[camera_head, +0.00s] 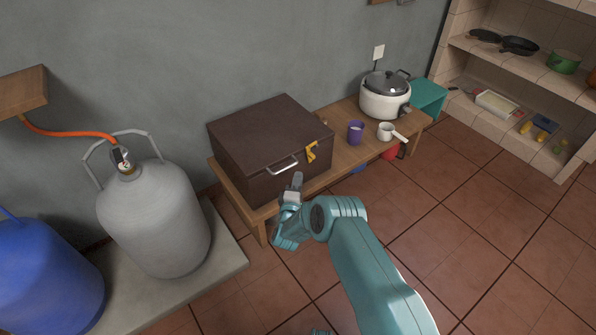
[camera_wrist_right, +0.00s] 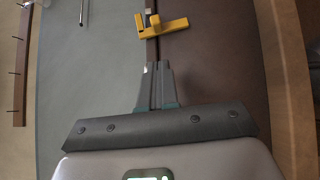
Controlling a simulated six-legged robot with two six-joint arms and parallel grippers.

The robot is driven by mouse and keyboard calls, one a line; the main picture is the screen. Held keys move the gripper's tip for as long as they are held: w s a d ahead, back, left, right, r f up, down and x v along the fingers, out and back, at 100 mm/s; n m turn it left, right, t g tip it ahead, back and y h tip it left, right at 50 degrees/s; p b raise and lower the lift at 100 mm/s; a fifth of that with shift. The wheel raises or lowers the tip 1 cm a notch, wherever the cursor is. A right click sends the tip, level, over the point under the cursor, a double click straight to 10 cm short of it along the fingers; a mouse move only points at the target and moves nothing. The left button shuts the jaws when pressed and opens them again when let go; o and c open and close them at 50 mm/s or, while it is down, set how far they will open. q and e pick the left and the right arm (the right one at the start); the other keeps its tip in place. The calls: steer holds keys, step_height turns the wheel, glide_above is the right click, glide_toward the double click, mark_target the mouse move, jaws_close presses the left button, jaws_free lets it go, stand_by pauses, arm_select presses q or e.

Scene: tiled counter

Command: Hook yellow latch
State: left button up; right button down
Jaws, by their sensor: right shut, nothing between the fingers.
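The yellow latch (camera_head: 312,151) is on the front of the brown box (camera_head: 262,135), near its right end and at the lid's edge. In the right wrist view the latch (camera_wrist_right: 163,25) appears at the top, across the seam between lid and front. My right gripper (camera_head: 297,180) is in front of the box, just below the silver handle (camera_head: 282,165) in the head view. In the wrist view its fingers (camera_wrist_right: 154,72) are together and empty, pointing toward the latch with a visible gap. Whether the latch is hooked is too small to tell. My left gripper is not seen.
The box stands on a low wooden bench (camera_head: 345,165). To its right are a purple cup (camera_head: 355,133), a white pan (camera_head: 386,131) and a cooker (camera_head: 385,100). A grey gas cylinder (camera_head: 155,220) stands at left. The tiled floor at right is clear.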

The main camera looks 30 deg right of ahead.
steer(key=p+v, duration=0.1)
steer(key=v, duration=0.5)
steer(key=shift+f+p, duration=0.25)
steer(key=shift+p, duration=0.05)
steer(key=shift+a, duration=0.1)
